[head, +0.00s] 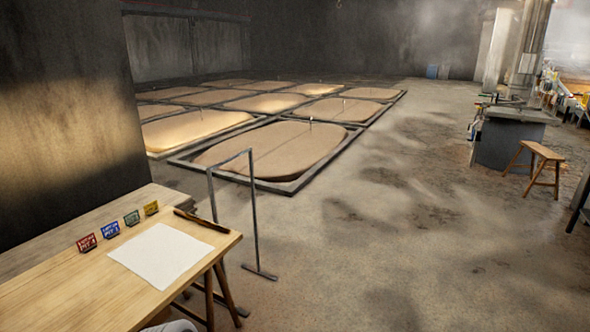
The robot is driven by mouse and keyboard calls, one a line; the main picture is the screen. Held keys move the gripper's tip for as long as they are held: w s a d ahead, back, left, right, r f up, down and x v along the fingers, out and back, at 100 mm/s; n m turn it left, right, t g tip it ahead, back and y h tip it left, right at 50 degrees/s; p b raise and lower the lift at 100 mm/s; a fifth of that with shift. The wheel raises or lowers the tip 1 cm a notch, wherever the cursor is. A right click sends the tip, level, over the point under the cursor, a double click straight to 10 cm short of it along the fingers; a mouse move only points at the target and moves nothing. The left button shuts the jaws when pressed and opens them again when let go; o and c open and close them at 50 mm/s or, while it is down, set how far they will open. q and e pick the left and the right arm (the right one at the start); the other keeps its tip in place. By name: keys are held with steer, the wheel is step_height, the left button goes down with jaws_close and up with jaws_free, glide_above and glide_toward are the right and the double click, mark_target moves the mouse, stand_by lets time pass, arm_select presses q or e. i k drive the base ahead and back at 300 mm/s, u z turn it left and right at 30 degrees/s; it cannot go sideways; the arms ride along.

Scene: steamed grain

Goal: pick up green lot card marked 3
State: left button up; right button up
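A small green card (132,218) stands upright near the back edge of the wooden table at the lower left. It is third from the left in a row, between a blue card (109,229) and a yellow card (151,208). A red card (86,243) is at the left end. The marks on the cards are too small to read surely. Neither of my grippers shows in the head view.
The wooden table (60,297) holds a white sheet (160,255) and a dark stick-like object (201,221) at its right. A metal frame stand (254,215) is beside it. Grain beds (270,148) lie behind; a stool (541,152) stands far right. The middle floor is open.

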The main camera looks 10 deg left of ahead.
mark_target(131, 219)
steer(key=i, duration=3.65)
steer(key=u, duration=3.6)
